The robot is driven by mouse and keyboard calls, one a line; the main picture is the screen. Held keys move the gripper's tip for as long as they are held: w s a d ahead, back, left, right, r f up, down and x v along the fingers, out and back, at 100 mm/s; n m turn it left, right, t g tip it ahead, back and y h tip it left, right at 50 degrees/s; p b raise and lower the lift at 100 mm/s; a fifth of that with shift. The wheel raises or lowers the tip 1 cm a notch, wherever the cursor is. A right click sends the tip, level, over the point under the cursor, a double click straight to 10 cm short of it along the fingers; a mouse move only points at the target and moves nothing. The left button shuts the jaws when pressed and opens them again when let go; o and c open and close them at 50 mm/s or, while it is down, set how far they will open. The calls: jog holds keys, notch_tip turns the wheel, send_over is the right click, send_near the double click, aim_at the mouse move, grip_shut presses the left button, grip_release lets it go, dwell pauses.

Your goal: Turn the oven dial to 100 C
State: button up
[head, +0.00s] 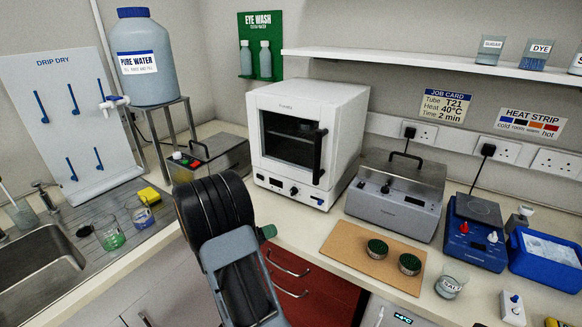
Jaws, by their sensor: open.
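The white oven (347,112) stands on the bench against the back wall, with its dark glass door shut and a black upright handle (320,156) at the door's right. The dial's marks and pointer are too small to read. My arm rises in the foreground, left of and in front of the oven. My gripper is not in view.
A grey lidded water bath (395,208) stands right of the oven, and another lidded metal box (215,157) stands to its left. A blue hotplate (475,250), a brown board (345,244) with two dark-green round items and a salt beaker (451,284) are at right. A sink is at left.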

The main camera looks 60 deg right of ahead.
aim_at(293, 192)
jog(key=d+r+n+t+h+p, duration=0.1)
jog(key=n, duration=0.2)
jog(key=w+d+n+t+p, duration=0.1)
jog(key=d+n+p, duration=0.1)
jog(key=n, duration=0.1)
jog(key=w+d+r+n+t+h+p, duration=0.1)
jog(key=n+p, duration=0.1)
jog(key=n, duration=0.1)
jog(key=shift+d+r+h, duration=0.3)
jog(key=shift+d+r, duration=0.05)
jog(key=shift+w+d+f+n+t+p, duration=0.15)
jog(key=shift+d+n+t+p, duration=0.15)
jog(key=shift+n, duration=0.15)
jog(key=shift+w+d+f+n+t+p, duration=0.1)
jog(key=shift+w+d+n+t+p, duration=0.15)
jog(key=shift+n, duration=0.2)
jog(key=shift+t, duration=0.25)
jog(key=d+p, duration=0.3)
jog(key=d, duration=1)
jog(key=shift+d+f, duration=0.1)
jog(key=shift+d, duration=0.1)
jog(key=shift+c, duration=0.5)
jog(key=c, duration=0.8)
jog(key=shift+s+d, duration=0.1)
jog(key=shift+f+b, duration=0.15)
jog(key=shift+b, duration=0.35)
